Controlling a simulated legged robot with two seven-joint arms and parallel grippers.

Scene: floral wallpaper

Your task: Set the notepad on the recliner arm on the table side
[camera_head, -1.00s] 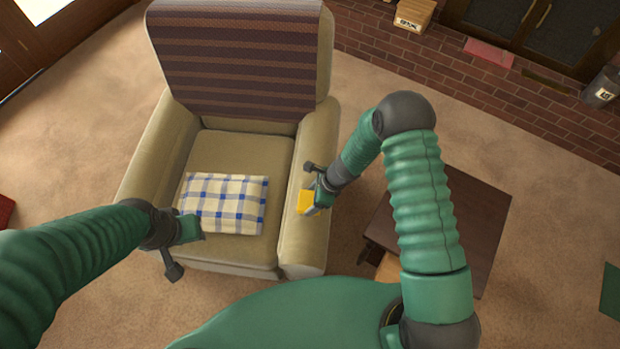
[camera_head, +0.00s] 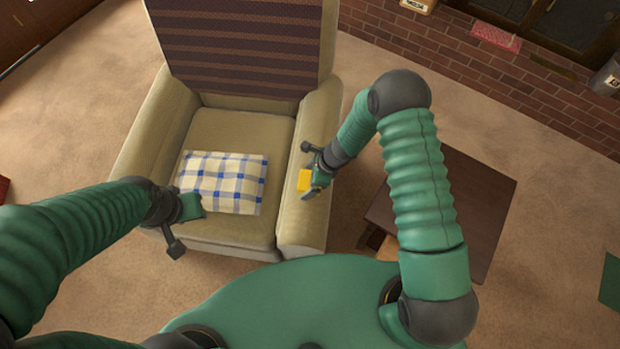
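The recliner (camera_head: 215,240) is beige, with a striped throw over its back. Its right arm (camera_head: 302,228) is on the side of the dark wooden table (camera_head: 475,195). The notepad (camera_head: 304,180) is a small yellow block at the top of that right arm. My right gripper (camera_head: 312,187) is at the notepad, with a finger along its right side. I cannot tell whether the fingers still grip it or whether it rests fully on the arm. My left gripper (camera_head: 188,208) is over the left front of the seat, by the cushion; its fingers are not clear.
A blue-checked cushion (camera_head: 222,182) lies on the seat. A brick hearth (camera_head: 480,75) runs along the back right, with a red item (camera_head: 496,37) and a metal canister (camera_head: 606,78) on it.

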